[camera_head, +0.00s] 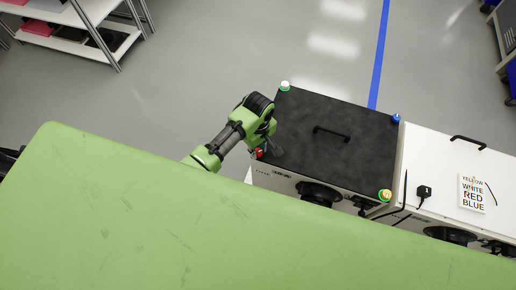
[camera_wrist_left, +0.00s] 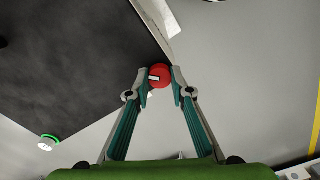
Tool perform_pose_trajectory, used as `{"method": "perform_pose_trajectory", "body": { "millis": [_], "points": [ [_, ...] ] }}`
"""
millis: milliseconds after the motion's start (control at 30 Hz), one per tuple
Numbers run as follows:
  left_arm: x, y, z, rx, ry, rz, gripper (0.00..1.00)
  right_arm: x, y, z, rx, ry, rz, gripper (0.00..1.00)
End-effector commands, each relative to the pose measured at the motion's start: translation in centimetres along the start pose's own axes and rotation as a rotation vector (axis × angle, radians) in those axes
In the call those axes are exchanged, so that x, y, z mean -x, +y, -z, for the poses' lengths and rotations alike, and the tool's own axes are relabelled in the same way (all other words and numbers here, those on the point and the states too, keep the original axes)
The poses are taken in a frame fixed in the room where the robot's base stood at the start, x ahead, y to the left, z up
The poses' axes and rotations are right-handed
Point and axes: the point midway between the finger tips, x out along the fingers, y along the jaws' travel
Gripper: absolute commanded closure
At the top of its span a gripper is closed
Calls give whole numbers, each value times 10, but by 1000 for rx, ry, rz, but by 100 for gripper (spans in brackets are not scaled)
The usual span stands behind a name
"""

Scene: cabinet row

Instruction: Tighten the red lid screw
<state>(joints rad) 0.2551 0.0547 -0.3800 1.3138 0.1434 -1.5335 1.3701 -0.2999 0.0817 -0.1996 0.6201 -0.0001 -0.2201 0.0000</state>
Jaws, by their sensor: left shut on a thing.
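The red lid screw (camera_wrist_left: 160,76) sits at a corner of the black lid (camera_wrist_left: 60,75) in the left wrist view. My left gripper (camera_wrist_left: 160,83) has its two fingertips on either side of the screw and is shut on it. In the head view my left arm comes down to the lid's near left corner, where a bit of the red screw (camera_head: 260,153) shows beside the gripper (camera_head: 268,148). The lid lies on a white cabinet and has a black handle (camera_head: 331,134). My right gripper is not in view.
A white screw (camera_head: 285,86), a blue screw (camera_head: 396,119) and a yellow screw (camera_head: 385,195) sit at the lid's other corners. A white cabinet (camera_head: 440,160) on the right bears a sign (camera_head: 473,194) reading yellow, white, red, blue. Shelves (camera_head: 85,35) stand at upper left; open floor lies between.

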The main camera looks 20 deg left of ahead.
Motion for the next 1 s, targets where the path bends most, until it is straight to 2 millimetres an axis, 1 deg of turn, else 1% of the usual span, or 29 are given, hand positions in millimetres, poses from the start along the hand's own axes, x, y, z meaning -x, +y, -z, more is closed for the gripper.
{"method": "perform_pose_trajectory", "body": {
  "millis": [1000],
  "points": [
    [1, 1, 0, -966, 3, -1, 100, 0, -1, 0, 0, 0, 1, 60]
  ]
}}
